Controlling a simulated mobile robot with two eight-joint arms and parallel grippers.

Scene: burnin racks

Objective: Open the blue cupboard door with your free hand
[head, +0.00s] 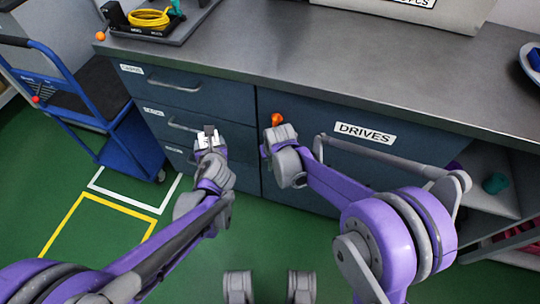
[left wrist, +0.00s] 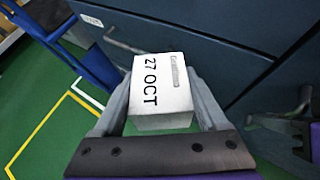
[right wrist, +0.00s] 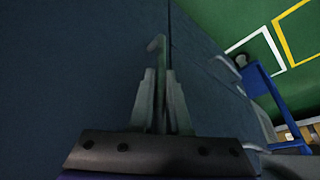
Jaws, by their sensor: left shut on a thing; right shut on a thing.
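The blue cupboard door (head: 362,158), labelled DRIVES, is under the bench and looks flush with the drawer fronts beside it. My right gripper (head: 268,148) is at the door's left edge. In the right wrist view its fingers (right wrist: 160,105) are closed on a grey bar handle (right wrist: 157,50), whose bent end sticks out beyond the fingertips. My left gripper (head: 209,140) is in front of the drawers, shut on a white block (left wrist: 160,92) marked 27 OCT. The right fingers and handle are mostly hidden in the head view.
Labelled drawers (head: 165,88) with bar handles are left of the door. A blue trolley (head: 130,135) stands farther left. The metal worktop (head: 290,50) overhangs the door. Open shelves (head: 490,170) are at the right. The green floor in front is clear.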

